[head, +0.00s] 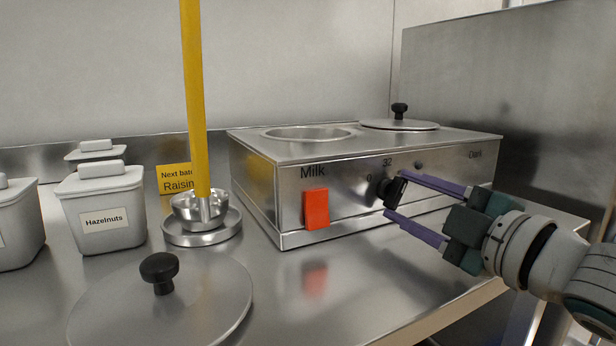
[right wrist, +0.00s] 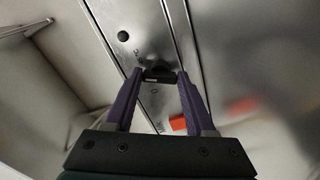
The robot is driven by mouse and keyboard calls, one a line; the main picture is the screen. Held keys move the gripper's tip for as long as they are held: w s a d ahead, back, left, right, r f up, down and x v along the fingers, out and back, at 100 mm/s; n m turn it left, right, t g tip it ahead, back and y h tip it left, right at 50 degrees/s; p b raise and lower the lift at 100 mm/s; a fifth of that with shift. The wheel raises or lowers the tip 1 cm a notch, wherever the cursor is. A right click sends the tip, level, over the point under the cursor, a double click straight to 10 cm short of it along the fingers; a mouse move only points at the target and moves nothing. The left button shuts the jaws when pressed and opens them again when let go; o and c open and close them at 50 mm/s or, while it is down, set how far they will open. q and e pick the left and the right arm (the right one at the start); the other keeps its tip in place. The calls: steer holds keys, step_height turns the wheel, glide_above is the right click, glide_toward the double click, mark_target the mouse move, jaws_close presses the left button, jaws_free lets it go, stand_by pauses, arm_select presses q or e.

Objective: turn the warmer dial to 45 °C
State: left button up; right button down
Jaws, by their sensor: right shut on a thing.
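The warmer (head: 345,185) is a steel box with "Milk" at the left of its front and "Dark" at the right. Its black dial (head: 387,188) sits in the middle of the front panel, with "0" and "32" printed near it. My right gripper (head: 395,196) is shut on the dial, its purple fingers reaching in from the right. In the right wrist view the dial (right wrist: 159,75) lies between the fingertips. The fingers and the viewing angle hide part of the scale; I cannot read the dial's setting or see a 45 mark. My left gripper is not in view.
A red switch (head: 316,208) is left of the dial. The warmer top has an open round well (head: 308,133) and a lidded one (head: 400,125). A loose lid (head: 205,300), a small steel bowl (head: 186,214) with a yellow upright, and a Hazelnuts tub (head: 103,219) stand left.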

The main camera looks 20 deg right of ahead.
steer(key=m+p, duration=0.2)
steer(key=m, duration=0.1)
steer(key=shift+r+m, duration=0.1)
steer(key=shift+m, duration=0.2)
steer(key=shift+f+m+p, duration=0.2)
steer(key=shift+m+p, duration=0.85)
steer(key=shift+m, duration=0.55)
steer(key=shift+c, duration=1.2)
jaws_free()
steer(key=s, duration=0.3)
steer(key=s+p, duration=0.1)
steer(key=s, duration=0.6)
steer(key=shift+d, duration=0.35)
